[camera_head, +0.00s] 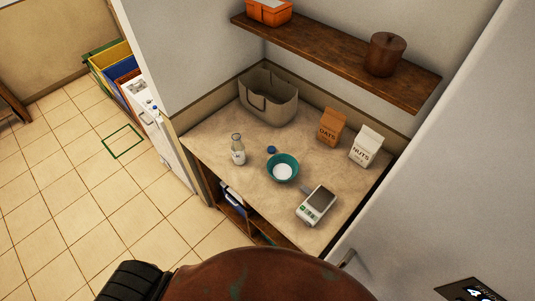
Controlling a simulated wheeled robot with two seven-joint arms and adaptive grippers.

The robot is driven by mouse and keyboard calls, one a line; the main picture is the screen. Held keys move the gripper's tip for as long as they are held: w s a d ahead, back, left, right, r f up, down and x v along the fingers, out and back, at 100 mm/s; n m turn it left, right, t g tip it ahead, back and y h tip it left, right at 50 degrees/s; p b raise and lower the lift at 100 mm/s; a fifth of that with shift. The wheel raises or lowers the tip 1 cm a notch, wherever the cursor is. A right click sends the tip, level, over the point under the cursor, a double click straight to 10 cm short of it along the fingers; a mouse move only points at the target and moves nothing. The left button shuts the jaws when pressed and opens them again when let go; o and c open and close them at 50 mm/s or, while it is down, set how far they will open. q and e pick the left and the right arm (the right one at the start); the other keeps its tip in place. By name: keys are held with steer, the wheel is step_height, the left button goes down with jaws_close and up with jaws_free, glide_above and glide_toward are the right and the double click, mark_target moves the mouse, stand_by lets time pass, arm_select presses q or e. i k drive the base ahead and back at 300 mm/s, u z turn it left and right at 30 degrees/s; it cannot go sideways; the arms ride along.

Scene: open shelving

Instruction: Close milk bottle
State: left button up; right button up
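The milk bottle (238,150) is a clear glass bottle with white contents. It stands upright at the left part of the counter, and no cap shows on its mouth, though it is small in view. A small blue cap (271,149) lies on the counter to the right of the bottle, just behind the teal bowl. Neither of my grippers is in view.
A teal bowl (282,168) with white contents sits mid-counter. A scale (316,204) is at front right, oats (331,127) and nuts (366,146) packages at back right, a beige basket (268,97) behind. A wooden shelf (335,55) hangs above.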

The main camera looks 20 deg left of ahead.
mark_target(239, 149)
steer(key=k, duration=0.9)
steer(key=u, duration=1.55)
steer(key=i, duration=1.8)
steer(key=z, duration=2.75)
steer(key=i, duration=0.5)
steer(key=z, duration=0.05)
